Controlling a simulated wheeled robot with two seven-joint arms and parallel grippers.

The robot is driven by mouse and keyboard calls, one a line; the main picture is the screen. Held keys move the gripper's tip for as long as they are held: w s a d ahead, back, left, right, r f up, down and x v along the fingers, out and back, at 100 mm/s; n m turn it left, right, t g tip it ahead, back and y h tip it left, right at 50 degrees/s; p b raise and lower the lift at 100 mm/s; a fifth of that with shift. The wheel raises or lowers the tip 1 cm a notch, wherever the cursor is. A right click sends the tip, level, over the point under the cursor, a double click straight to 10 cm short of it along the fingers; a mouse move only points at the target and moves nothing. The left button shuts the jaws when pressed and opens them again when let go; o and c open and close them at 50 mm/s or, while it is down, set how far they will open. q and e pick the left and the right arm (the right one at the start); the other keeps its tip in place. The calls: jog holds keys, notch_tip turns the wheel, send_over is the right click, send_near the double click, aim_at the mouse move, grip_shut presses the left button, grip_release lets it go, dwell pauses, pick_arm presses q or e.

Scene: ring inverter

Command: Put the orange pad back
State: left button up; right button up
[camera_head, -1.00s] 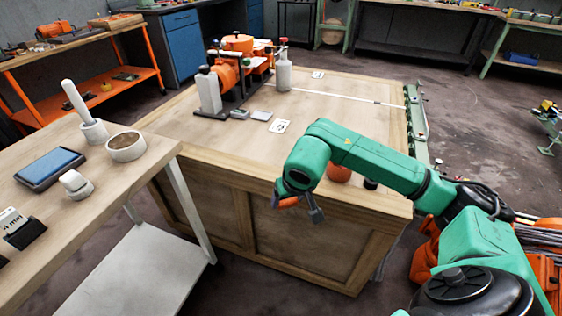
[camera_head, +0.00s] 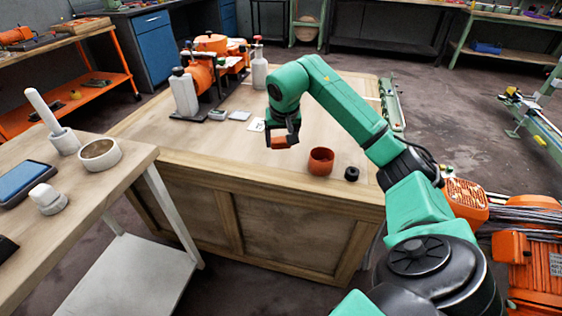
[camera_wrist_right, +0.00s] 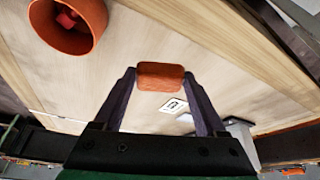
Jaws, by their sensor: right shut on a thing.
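My right gripper (camera_head: 284,139) is shut on the orange pad (camera_head: 278,142) and holds it above the wooden bench top. In the right wrist view the orange pad (camera_wrist_right: 160,76) sits between the two dark fingertips. An orange-brown cup (camera_head: 320,161) stands on the bench to the right of the gripper. In the right wrist view the cup (camera_wrist_right: 68,25) is at the upper left, with a red thing inside. My left gripper is not in view.
A small black ring-like part (camera_head: 352,173) lies right of the cup. White and orange equipment (camera_head: 203,85) stands on the bench's far left. A side table on the left holds a white bowl (camera_head: 100,153) and a blue-screened tablet (camera_head: 26,182). The bench's middle is mostly clear.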

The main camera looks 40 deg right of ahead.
aim_at(280, 161)
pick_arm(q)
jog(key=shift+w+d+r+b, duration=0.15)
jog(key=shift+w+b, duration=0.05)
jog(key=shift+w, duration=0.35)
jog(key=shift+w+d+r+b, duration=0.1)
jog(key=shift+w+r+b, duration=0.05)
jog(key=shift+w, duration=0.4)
pick_arm(e)
notch_tip(280, 161, down, 6)
jog(key=shift+r, duration=0.1)
jog(key=shift+f, duration=0.2)
jog(key=o, duration=1.1)
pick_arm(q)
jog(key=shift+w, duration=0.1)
pick_arm(e)
jog(key=shift+o, duration=0.2)
jog(key=shift+r, duration=0.15)
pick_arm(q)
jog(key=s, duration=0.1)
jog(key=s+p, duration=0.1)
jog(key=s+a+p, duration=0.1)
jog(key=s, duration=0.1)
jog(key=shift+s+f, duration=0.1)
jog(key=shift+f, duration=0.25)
pick_arm(e)
jog(key=v, duration=1.2)
